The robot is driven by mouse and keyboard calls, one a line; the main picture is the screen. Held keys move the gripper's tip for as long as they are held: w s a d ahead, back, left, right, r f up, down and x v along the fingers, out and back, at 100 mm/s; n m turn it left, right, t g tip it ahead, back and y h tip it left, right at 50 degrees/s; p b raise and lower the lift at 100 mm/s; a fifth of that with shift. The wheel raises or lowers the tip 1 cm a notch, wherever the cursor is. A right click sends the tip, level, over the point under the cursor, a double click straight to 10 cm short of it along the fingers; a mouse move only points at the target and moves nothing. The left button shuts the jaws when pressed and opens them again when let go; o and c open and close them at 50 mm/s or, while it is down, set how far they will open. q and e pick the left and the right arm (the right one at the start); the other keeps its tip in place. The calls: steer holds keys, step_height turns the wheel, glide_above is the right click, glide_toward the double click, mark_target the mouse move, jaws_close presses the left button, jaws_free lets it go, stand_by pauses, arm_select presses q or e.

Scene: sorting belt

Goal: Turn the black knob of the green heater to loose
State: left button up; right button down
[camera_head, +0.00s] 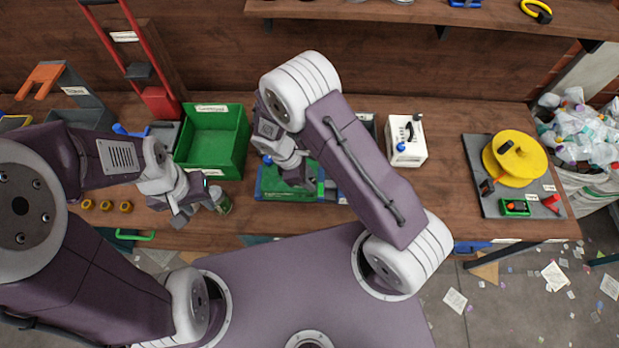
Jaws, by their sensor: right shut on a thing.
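A low green body (272,187), which looks like the green heater, lies at the middle of the bench with blue parts around it. My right gripper (303,181) is over it, pointing down, and shut. Its fingers and my arm cover what is between them, most likely the black knob, so I cannot see which way the knob is turned. My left gripper (194,212) is to the left, low over the bench front. Its fingers look apart and empty, close beside a small green-labelled can (220,202).
A green bin (241,140) stands behind my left gripper. A white box (408,153) with a black handle is right of my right arm. A grey board (482,207) with a yellow reel (515,158) lies further right. Yellow rings (105,206) lie at left.

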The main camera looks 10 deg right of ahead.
steer(key=shift+n+t, duration=0.4)
steer(key=shift+n, duration=0.6)
steer(key=c, duration=1.1)
jaws_free()
steer(key=b+v, duration=0.1)
steer(key=v, duration=0.8)
steer(key=shift+s+a, duration=0.1)
